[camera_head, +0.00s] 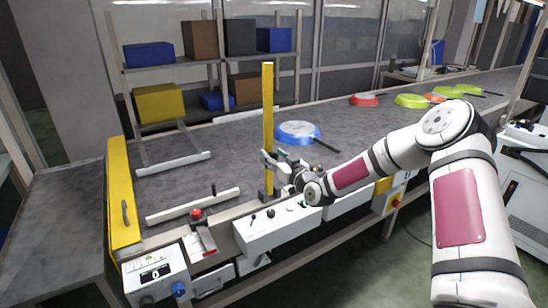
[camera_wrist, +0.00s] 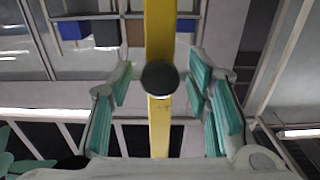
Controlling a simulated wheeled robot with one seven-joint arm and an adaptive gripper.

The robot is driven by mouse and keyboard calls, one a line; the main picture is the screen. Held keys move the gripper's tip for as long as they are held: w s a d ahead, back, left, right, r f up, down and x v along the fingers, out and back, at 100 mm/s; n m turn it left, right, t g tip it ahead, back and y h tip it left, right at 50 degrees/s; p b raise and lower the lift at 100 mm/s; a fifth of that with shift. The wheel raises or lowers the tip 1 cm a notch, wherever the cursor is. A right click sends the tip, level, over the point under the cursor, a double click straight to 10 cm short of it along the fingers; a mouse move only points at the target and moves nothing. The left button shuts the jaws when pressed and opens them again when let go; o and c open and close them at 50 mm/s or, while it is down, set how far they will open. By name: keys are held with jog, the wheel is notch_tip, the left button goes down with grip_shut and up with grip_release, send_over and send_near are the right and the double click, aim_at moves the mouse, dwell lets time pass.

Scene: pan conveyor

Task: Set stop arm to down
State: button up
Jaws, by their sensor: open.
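The stop arm (camera_head: 267,105) is a tall yellow bar standing upright at the near edge of the conveyor, on a dark base. In the wrist view the yellow bar (camera_wrist: 158,120) runs top to bottom through the middle, with a dark round knob (camera_wrist: 160,78) on it. My gripper (camera_head: 268,160) is at the lower half of the bar. Its teal-padded fingers (camera_wrist: 160,88) are open, one pair on each side of the knob and bar, with gaps on both sides. Whether the knob lies fully between the pads in depth is hard to tell.
A blue pan (camera_head: 298,131) lies on the conveyor (camera_head: 220,150) just behind the bar. Red and green pans lie farther right. A white control box (camera_head: 278,228) sits below my gripper, and a yellow gate (camera_head: 122,200) stands at the left end. The belt left of the bar holds low rails.

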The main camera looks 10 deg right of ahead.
grip_shut()
jog(key=shift+w, duration=0.1)
